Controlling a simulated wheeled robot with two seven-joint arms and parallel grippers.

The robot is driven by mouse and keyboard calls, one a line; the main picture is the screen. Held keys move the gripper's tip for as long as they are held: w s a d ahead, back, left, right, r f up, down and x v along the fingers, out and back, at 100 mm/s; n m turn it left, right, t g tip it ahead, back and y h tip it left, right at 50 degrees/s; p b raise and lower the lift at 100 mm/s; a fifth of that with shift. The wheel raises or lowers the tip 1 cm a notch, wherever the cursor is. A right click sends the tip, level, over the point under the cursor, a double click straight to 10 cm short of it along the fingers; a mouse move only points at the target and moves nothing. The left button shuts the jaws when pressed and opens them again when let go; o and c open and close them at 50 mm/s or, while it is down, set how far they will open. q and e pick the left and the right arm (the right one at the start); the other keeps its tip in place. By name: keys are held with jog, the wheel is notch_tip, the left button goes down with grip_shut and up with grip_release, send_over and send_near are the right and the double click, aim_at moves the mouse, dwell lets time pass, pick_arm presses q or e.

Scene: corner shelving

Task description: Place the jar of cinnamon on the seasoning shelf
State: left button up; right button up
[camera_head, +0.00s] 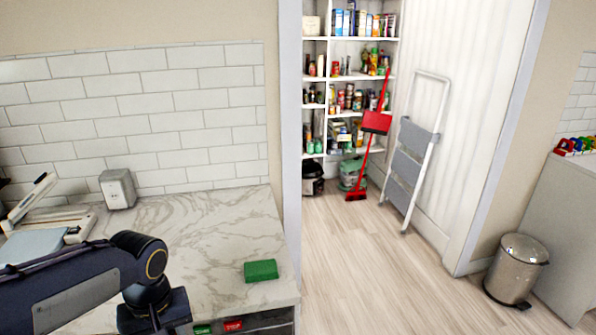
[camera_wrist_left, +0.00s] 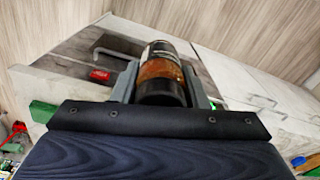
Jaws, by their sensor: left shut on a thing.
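In the left wrist view a small jar (camera_wrist_left: 161,72) with an orange-brown band and dark ends sits between the two fingers of my left gripper (camera_wrist_left: 165,85). The gripper is shut on it; I cannot read its label. In the head view my left arm comes in from the lower left over the counter, and its gripper and the jar are out of frame. Shelves (camera_head: 350,38) filled with jars, bottles and boxes stand in the pantry beyond the doorway; I cannot tell which one is the seasoning shelf. My right gripper is in neither view.
A marble counter (camera_head: 205,225) with a green block (camera_head: 261,270) stands at left. A red broom (camera_head: 367,165) and a folded step ladder (camera_head: 414,155) lean in the pantry. A metal bin (camera_head: 516,268) stands at right. The wooden floor between is clear.

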pick_arm(q)
jog(key=w+d+f+m, duration=0.3)
jog(key=w+f, duration=0.2)
jog(key=f, duration=0.3)
jog(key=w+d+f+m, duration=0.3)
jog(key=w+d+f, duration=0.1)
jog(key=f, duration=0.4)
jog(key=shift+w+f, duration=0.35)
jog(key=shift+w, duration=0.4)
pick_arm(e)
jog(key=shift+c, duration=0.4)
